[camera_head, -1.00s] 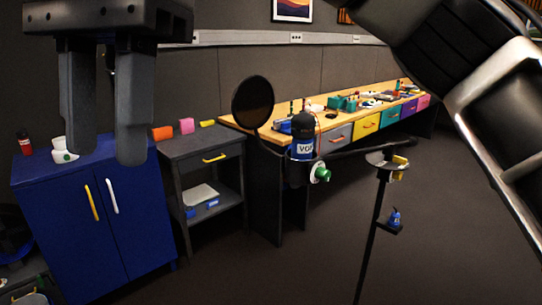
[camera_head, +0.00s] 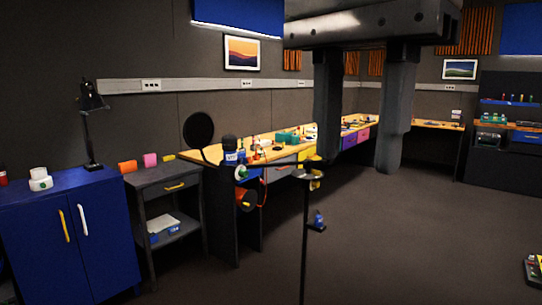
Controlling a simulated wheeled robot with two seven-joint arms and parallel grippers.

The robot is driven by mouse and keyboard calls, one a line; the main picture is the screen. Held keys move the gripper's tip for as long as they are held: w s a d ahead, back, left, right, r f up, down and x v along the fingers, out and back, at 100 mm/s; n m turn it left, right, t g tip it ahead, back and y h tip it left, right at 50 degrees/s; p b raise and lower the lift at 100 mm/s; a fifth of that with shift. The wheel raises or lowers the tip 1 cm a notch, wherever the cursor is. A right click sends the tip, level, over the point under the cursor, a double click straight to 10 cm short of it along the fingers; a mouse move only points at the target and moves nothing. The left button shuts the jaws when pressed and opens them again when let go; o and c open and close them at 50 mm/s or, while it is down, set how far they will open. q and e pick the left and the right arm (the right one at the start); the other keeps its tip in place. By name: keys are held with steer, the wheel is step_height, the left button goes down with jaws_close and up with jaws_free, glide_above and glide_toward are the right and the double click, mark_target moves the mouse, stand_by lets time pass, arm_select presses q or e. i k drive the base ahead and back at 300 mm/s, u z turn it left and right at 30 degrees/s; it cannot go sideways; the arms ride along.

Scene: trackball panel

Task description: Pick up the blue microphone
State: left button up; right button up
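The blue microphone (camera_head: 231,157) has a dark top and a blue band with lettering. It sits at the left end of a boom on a black stand (camera_head: 305,240), left of centre in the head view. A black round pop filter (camera_head: 199,130) is at its left, and a green knob (camera_head: 241,173) is just below it. My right gripper (camera_head: 358,158) hangs from the top, right of centre, with its two dark fingers wide apart and nothing between them. In the picture it is to the right of the microphone and apart from it. My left gripper is not in view.
A blue cabinet (camera_head: 97,235) and a grey side table (camera_head: 175,196) stand at the left. A long workbench with coloured drawers (camera_head: 350,140) runs behind the stand. The floor at right is mostly clear.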

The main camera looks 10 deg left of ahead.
mark_target(229, 141)
steer(key=z, duration=0.15)
steer(key=i, duration=1.4)
steer(key=u, duration=1.05)
steer(key=i, duration=0.85)
steer(key=u, duration=0.6)
